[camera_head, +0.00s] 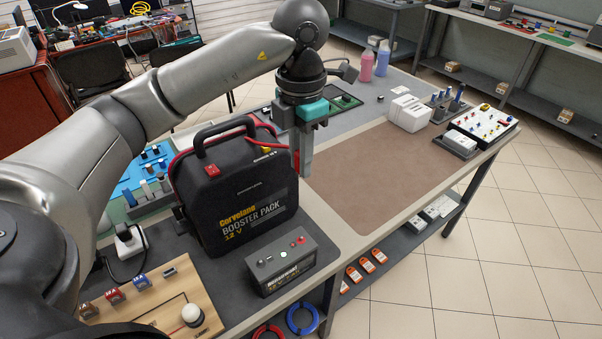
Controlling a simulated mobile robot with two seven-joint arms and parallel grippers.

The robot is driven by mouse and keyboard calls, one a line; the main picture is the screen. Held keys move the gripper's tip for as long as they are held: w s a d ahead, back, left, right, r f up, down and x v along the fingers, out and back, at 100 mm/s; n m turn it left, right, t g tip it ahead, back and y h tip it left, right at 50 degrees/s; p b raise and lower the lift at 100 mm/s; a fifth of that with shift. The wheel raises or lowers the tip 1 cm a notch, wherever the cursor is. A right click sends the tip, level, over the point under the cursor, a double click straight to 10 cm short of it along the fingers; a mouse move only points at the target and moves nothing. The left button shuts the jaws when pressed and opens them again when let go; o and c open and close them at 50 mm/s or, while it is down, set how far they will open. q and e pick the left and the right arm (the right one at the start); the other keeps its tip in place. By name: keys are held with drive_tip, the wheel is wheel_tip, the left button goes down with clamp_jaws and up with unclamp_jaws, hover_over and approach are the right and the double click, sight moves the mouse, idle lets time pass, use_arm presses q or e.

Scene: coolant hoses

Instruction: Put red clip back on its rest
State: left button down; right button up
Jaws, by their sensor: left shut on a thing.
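The black booster pack (240,205) stands upright on the table, with a handle on top and a red switch (212,170). A red cable (262,135) runs over its top to my left gripper (306,160). My left gripper points down just beyond the pack's right side, with its fingers closed together. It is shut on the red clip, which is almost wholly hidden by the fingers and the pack. The clip's rest cannot be made out; the pack may hide it. My right gripper is not in view.
A small grey battery box (281,262) stands in front of the pack. A wooden board (160,305) with switches lies front left. The brown mat (385,175) to the right is mostly clear.

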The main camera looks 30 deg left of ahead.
use_arm(q)
drive_tip(key=shift+r+p, duration=1.05)
drive_tip(key=shift+r, duration=0.55)
